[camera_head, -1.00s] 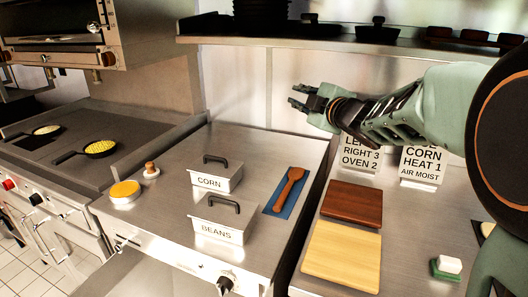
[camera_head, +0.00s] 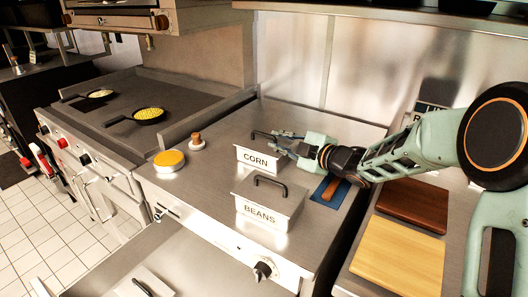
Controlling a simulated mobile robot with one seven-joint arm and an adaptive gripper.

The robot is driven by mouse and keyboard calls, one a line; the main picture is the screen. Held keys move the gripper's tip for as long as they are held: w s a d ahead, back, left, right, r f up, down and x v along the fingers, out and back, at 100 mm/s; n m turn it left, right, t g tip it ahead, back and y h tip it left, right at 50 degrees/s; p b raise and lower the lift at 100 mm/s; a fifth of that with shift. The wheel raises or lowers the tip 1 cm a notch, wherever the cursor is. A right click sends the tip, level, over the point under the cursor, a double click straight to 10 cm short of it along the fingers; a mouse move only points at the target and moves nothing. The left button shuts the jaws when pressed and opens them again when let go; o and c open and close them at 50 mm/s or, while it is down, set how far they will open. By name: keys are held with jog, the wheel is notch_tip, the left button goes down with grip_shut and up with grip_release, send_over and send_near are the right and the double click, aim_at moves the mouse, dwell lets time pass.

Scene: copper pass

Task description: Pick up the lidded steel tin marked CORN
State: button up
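The steel tin marked CORN (camera_head: 258,158) stands upright on the steel counter in the middle of the head view. Its lid has a dark arched handle (camera_head: 258,134). My gripper (camera_head: 278,141) is at the right of this handle, pointing left, with its fingers apart. The fingertips overlap the handle's right end in the picture. I cannot tell whether they touch it. A similar tin marked BEANS (camera_head: 259,213) stands in front, with its own dark handle.
A wooden spoon (camera_head: 331,190) on a blue mat lies under my wrist, partly hidden. Brown (camera_head: 412,201) and pale (camera_head: 399,256) boards lie to the right. A yellow-topped round container (camera_head: 169,160) and a small knobbed item (camera_head: 196,141) stand left. Pans sit on the griddle.

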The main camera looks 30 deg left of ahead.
aim_at(266, 135)
jog(key=x, duration=0.5)
jog(key=shift+a+r, duration=0.1)
jog(key=shift+r, duration=0.1)
jog(key=shift+c, duration=0.5)
grip_shut()
jog(key=shift+r, duration=0.15)
